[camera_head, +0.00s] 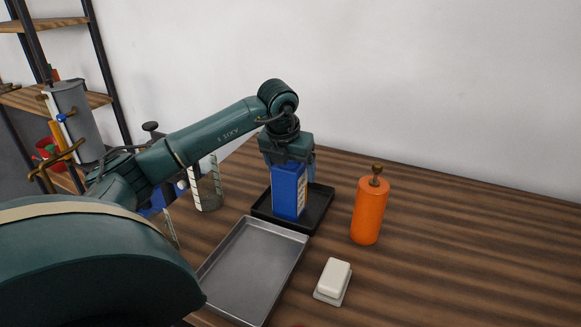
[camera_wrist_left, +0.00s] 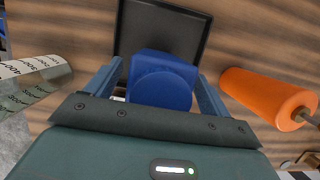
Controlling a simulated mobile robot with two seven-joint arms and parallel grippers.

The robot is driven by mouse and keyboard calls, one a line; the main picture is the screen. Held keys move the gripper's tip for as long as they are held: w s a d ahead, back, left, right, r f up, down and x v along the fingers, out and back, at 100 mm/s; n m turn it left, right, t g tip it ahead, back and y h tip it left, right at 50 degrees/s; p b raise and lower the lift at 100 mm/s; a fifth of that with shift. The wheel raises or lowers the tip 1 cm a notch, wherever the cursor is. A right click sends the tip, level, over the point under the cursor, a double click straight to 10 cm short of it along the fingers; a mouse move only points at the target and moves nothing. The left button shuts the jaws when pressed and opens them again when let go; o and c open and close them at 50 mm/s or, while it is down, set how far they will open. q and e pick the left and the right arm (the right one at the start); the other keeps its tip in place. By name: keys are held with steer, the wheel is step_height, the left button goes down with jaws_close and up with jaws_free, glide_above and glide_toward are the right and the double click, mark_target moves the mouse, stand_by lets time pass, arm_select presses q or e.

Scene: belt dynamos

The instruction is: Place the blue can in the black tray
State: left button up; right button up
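The blue can (camera_head: 288,192) is a box-shaped blue container with a pale label on one side. It is upright within the outline of the black tray (camera_head: 322,207), but I cannot tell whether its base rests on the tray floor. My left gripper (camera_head: 289,165) is directly above it, pointing down, with a finger on either side. In the left wrist view the can's round cap (camera_wrist_left: 163,88) faces the camera between the fingers, and the black tray (camera_wrist_left: 205,42) shows beyond. Whether both fingers press on the can is unclear. My right gripper is out of view.
A grey metal tray (camera_head: 250,270) lies in front of the black tray. An orange cylinder with a brass knob (camera_head: 368,212) stands to the right, and a white block (camera_head: 333,281) lies nearer. A striped clear container (camera_head: 207,187) stands at left. The table's right side is clear.

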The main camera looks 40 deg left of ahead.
arm_select(q)
steer(key=v, duration=1.2)
steer(key=shift+r, duration=0.15)
stand_by(0.3)
